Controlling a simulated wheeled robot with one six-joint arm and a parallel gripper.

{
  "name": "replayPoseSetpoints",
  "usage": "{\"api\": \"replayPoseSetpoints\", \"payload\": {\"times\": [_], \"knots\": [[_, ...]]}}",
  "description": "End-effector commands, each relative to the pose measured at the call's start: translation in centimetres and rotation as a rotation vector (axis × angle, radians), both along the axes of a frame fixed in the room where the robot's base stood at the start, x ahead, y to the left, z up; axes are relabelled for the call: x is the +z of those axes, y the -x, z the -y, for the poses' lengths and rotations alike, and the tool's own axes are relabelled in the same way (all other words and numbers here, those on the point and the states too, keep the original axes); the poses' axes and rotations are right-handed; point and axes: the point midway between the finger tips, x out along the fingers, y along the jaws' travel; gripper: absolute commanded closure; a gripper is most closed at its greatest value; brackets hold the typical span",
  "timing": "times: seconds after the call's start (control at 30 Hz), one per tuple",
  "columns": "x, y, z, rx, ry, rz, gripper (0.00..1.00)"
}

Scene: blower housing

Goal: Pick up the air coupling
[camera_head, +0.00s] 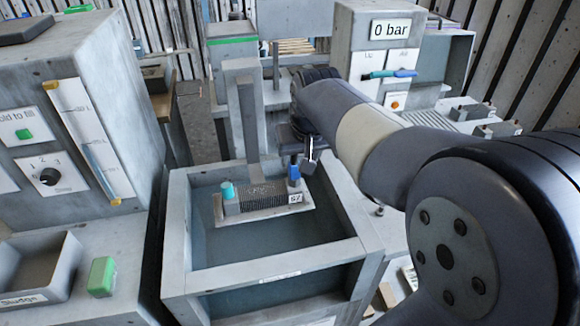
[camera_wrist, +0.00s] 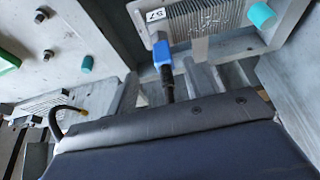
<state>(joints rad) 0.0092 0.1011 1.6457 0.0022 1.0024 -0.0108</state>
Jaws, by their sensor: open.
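A blue fitting (camera_head: 294,170) stands at the right end of the grey finned housing (camera_head: 262,200), beside a label. In the wrist view the blue fitting (camera_wrist: 162,52) has a black stem. A black hose with a brass-coloured tip (camera_wrist: 68,108) lies at the left of the wrist view. I cannot tell for sure which of these is the air coupling. A teal cap (camera_head: 228,190) is on the housing's left end.
The housing is held inside an open grey tank (camera_head: 175,230) with raised walls, beneath an upright grey post (camera_head: 248,115). A test station showing 0 bar (camera_head: 391,29) stands behind. A control cabinet (camera_head: 75,65) and a sludge tray (camera_head: 70,268) are on the left.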

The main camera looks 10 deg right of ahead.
Motion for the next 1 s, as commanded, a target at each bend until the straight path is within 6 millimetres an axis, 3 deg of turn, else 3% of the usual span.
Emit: {"api": "replayPoseSetpoints", "payload": {"times": [0.63,0.93,1.0], "knots": [[-6.0,-3.6,-0.3,0.0,-0.002,-0.002,0.5],[-6.5,-3.8,-0.3,0.0,-0.002,0.0,0.5],[-6.5,-3.8,-0.3,0.0,-0.002,0.0,0.55]]}}
